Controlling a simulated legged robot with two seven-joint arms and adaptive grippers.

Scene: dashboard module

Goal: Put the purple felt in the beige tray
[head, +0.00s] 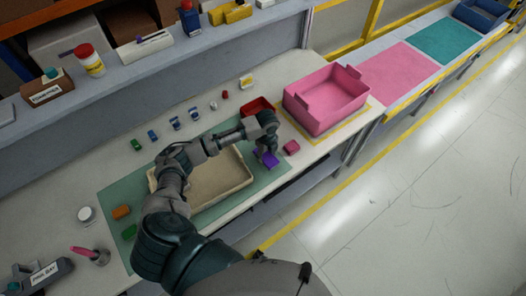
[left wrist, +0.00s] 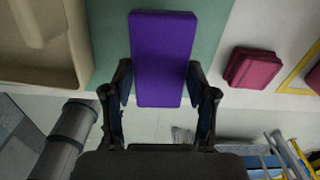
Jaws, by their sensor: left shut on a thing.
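The purple felt (head: 265,159) is a flat rectangular block at the right side of the green mat (head: 115,197). My left gripper (head: 268,152) is over it. In the left wrist view the purple felt (left wrist: 161,58) stands between the two fingers of my left gripper (left wrist: 160,88), which are shut on its sides. I cannot tell whether it touches the mat. The beige tray (head: 243,181) lies on the mat just left of the felt, partly hidden by my arm. Its corner also shows in the left wrist view (left wrist: 78,45). My right gripper is not in view.
A pink-red block (head: 291,147) lies right of the felt. A large pink bin (head: 322,103) and a red tray (head: 257,106) stand behind. Orange (head: 121,212) and green (head: 129,232) blocks lie at the mat's left. Several small items line the back of the bench.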

